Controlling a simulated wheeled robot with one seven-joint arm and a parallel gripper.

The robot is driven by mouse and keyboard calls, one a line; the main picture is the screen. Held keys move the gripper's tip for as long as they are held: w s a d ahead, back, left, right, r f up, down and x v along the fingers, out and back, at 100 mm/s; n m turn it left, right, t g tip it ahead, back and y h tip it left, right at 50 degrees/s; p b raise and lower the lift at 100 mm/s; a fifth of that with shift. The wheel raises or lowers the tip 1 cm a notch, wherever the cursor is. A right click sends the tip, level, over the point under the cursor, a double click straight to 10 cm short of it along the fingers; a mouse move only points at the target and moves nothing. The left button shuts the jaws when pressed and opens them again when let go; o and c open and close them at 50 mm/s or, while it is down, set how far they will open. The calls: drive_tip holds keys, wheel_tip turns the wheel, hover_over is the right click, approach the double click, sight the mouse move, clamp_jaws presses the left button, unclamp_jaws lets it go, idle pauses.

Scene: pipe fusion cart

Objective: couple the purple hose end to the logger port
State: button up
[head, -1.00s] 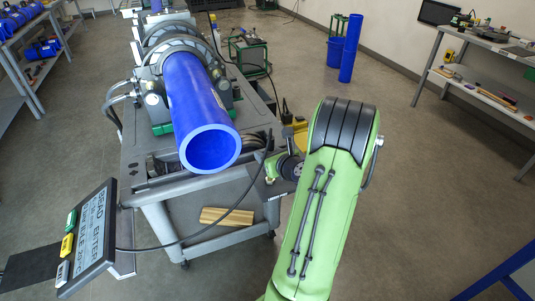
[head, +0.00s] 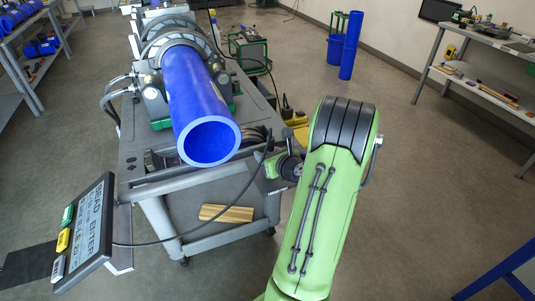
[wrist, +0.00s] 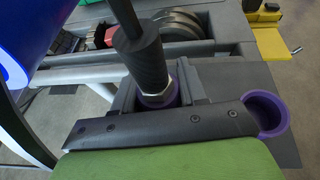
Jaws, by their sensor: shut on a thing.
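The hose end and this fitting are apart.
A thick blue pipe (head: 195,100) lies clamped on the grey cart (head: 150,190), its open end toward me, left of my arm. A wooden block (head: 227,213) lies on the lower shelf. A yellow item (wrist: 270,35) stands beyond the cart.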

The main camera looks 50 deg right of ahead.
drive_tip(key=shift+f+b, duration=0.5)
drive_tip(key=shift+f, duration=0.15)
drive_tip(key=o, duration=1.2)
drive_tip(key=shift+s, duration=0.1)
drive_tip(key=b+v, duration=0.3)
drive_tip(key=v, duration=1.2)
drive_tip(key=shift+s+a+r, duration=0.15)
drive_tip(key=shift+s+r, duration=0.05)
drive_tip(key=shift+r, duration=0.1)
